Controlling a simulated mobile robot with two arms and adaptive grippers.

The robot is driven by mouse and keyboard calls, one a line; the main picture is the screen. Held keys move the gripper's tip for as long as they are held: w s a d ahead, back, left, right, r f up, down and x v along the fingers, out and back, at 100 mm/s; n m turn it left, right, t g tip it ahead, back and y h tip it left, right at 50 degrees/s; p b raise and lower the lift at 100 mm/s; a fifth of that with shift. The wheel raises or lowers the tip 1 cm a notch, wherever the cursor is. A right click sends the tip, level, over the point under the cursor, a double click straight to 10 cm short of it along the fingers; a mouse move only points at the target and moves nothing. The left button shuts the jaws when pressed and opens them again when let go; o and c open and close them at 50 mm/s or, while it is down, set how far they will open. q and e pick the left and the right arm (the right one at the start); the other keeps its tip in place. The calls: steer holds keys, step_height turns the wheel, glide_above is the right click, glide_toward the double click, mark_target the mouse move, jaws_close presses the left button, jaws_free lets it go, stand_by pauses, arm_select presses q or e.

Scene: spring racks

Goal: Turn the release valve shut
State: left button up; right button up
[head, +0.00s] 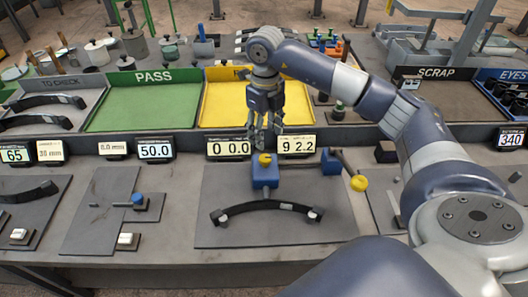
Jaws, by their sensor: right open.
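A blue block (265,176) stands on the dark grey plate (225,180) at the middle of the bench. A small yellow knob (265,159) sits on top of it and looks like the release valve. Its turn position is too small to tell. My right gripper (264,148) points down just above and behind the knob, fingers apart and nothing between them. Whether a finger touches the knob cannot be told. My left gripper is out of view.
A lever with a yellow ball (358,183) is right of the block. A black curved spring (265,207) lies in front. Displays (229,148) stand behind. A green PASS tray (150,105), a yellow tray (225,107) and a SCRAP tray (455,98) lie farther back.

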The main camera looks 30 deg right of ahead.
mark_target(265, 157)
step_height(265, 157, down, 9)
steer(key=shift+f+p, duration=0.2)
steer(key=shift+p, duration=1.05)
steer(key=shift+c, duration=0.2)
steer(key=c, duration=1)
